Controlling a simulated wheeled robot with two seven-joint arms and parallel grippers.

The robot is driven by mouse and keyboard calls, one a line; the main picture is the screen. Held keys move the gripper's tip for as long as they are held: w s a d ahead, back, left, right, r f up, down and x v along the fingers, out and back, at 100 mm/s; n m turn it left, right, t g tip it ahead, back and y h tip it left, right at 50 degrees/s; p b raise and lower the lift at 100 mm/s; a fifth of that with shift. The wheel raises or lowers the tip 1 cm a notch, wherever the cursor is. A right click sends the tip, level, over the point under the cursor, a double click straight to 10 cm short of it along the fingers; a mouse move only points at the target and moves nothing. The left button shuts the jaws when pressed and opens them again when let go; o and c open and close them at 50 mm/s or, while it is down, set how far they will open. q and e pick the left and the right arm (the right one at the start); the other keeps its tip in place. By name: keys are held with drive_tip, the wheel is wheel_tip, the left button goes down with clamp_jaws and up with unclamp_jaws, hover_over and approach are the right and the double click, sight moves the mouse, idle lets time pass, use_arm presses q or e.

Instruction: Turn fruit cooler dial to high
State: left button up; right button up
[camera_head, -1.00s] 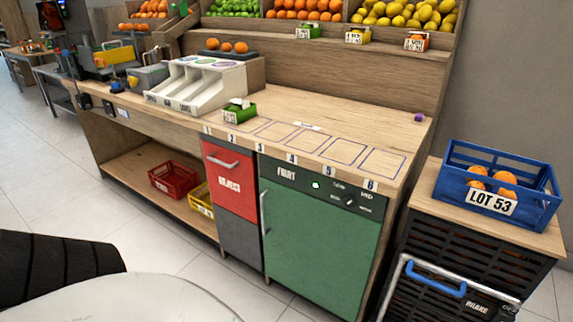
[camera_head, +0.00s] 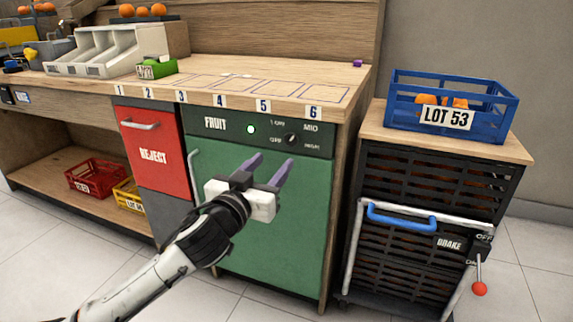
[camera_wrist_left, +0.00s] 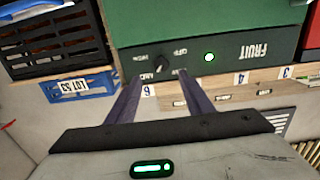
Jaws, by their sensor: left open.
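The fruit cooler (camera_head: 270,225) is a green-door cabinet under the wooden counter. Its dark top panel reads FRUIT and has a lit green light (camera_head: 251,129). The small black dial (camera_head: 291,139) sits right of the light, among the OFF, LOW, MID and HIGH labels. Its exact pointer setting is too small to tell. My left gripper (camera_head: 273,160) is open and empty in front of the cooler, its purple fingers below the dial in the head view. In the left wrist view, which is upside down, the dial (camera_wrist_left: 162,63) shows between the fingertips, apart from them. My right gripper is not in view.
A black crate cart (camera_head: 430,185) with a brake lever (camera_head: 479,270) stands right of the cooler, with a blue LOT 53 crate (camera_head: 445,118) on top. The red REJECT bin (camera_head: 152,155) is left of the cooler. The counter edge overhangs the panel.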

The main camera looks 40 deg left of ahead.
sight(290, 140)
use_arm(q)
drive_tip(key=x, duration=0.3)
drive_tip(key=b+x, duration=0.1)
drive_tip(key=x, duration=0.5)
drive_tip(key=shift+w+a+r+b, duration=0.1)
drive_tip(key=shift+a+r+b, duration=0.05)
drive_tip(key=shift+r+b, duration=0.15)
drive_tip(key=shift+w+a, duration=0.1)
drive_tip(key=shift+w, duration=0.4)
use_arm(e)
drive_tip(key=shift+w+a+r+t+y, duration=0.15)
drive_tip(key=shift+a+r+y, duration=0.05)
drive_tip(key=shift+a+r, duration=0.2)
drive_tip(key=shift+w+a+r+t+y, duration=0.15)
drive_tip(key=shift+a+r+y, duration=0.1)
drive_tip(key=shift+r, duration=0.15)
use_arm(q)
drive_tip(key=c, duration=1)
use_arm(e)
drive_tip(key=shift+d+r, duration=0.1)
